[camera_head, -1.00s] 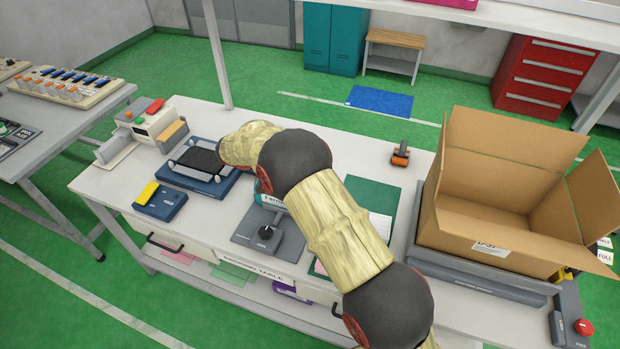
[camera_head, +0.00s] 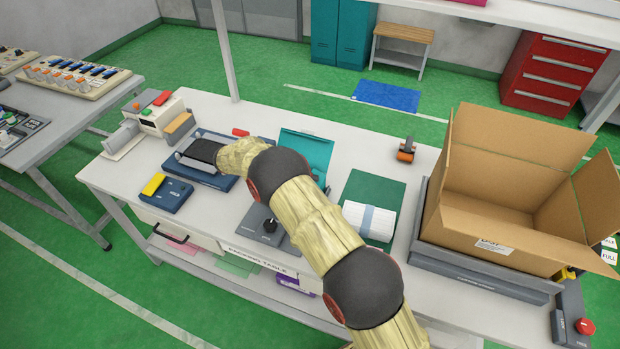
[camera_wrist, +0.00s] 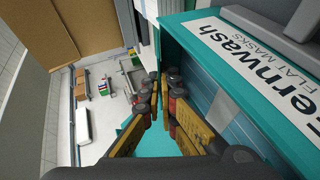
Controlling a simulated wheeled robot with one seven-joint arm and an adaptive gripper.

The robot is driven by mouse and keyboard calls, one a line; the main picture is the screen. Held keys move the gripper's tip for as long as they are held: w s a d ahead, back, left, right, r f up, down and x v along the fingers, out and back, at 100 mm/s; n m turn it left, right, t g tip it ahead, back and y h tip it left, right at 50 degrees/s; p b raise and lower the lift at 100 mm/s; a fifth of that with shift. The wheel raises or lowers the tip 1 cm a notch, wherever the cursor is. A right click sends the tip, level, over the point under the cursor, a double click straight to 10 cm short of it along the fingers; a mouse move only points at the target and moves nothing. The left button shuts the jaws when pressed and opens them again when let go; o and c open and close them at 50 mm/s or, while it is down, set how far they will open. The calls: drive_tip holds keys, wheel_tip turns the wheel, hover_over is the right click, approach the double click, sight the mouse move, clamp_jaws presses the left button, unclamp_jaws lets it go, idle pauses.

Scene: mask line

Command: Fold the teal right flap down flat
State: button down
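The teal mask carton (camera_head: 313,151) stands on the packing table behind my arm, with a teal panel standing up at its back. In the wrist view the carton (camera_wrist: 176,37) fills the right side, its white label reading "FLAT MASKS". A teal flap (camera_wrist: 150,146) shows below and between my fingers; its full outline is hidden by them. My gripper (camera_wrist: 163,78) is beside the carton wall, its fingertips drawn together at the far end, with nothing clearly held.
A large open cardboard box (camera_head: 500,200) stands on the right of the table. A green board (camera_head: 385,187) with a white bundle (camera_head: 369,220) lies between. A blue device (camera_head: 162,194) and a black-topped unit (camera_head: 200,151) stand left. A tape dispenser (camera_head: 406,150) stands behind.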

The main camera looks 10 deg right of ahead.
drive_tip(key=c, duration=2.6)
unclamp_jaws()
drive_tip(key=o, duration=0.4)
drive_tip(key=shift+o, duration=0.4)
drive_tip(key=v, duration=1.2)
drive_tip(key=shift+f, duration=0.1)
